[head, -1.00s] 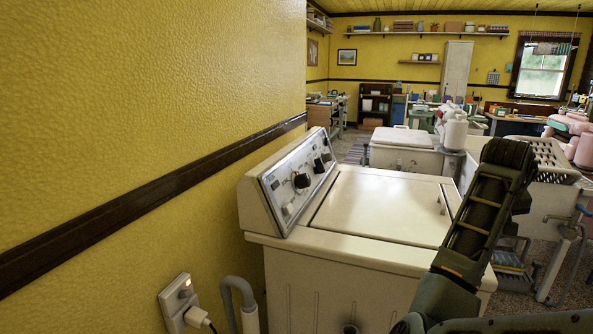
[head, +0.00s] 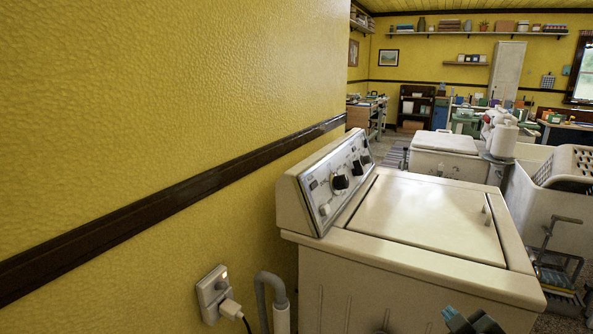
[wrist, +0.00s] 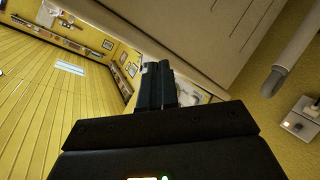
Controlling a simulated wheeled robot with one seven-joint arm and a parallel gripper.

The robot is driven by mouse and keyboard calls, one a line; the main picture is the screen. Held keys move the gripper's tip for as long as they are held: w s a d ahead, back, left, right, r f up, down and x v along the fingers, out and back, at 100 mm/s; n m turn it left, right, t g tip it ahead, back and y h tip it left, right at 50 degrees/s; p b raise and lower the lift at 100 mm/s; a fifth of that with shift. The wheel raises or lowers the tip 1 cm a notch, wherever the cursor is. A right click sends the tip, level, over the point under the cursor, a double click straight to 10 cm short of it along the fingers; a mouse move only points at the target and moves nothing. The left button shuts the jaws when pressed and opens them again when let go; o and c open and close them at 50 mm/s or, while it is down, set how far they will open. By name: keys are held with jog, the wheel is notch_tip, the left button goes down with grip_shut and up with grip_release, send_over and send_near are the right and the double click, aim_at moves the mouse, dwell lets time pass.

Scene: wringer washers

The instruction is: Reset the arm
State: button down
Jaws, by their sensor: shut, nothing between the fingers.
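My gripper (wrist: 157,78) shows in the wrist view with its dark fingers together and nothing between them. It is close to the pale side of the washer (wrist: 205,32), but I cannot tell the exact gap. In the head view only a small dark part of my arm shows at the bottom edge, in front of the washer (head: 425,215). The rest of the arm is out of that view. The washer has a closed lid and a control panel (head: 338,180) with dark knobs.
A yellow wall with a dark rail (head: 150,212) stands at the left. A wall outlet (head: 212,293) with a plug and a grey hose (head: 272,290) are beside the washer. Behind it are a second white appliance (head: 445,145) and a white basket (head: 570,165).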

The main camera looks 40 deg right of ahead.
jog(key=s+a+f+n+t+y, duration=0.2)
jog(key=s+a+t+y, duration=0.15)
jog(key=a, duration=0.85)
jog(key=s+a+r+t+y, duration=0.1)
jog(key=s+a+r+y, duration=0.2)
jog(key=s+a, duration=0.3)
jog(key=s+a+r+m+t+y, duration=0.1)
jog(key=s+a+r+y, duration=0.2)
jog(key=a, duration=0.9)
jog(key=s+r, duration=0.1)
jog(key=s, duration=0.2)
jog(key=shift+s+y, duration=0.25)
jog(key=shift+y, duration=0.1)
jog(key=c, duration=1.8)
grip_release()
jog(key=shift+r, duration=0.1)
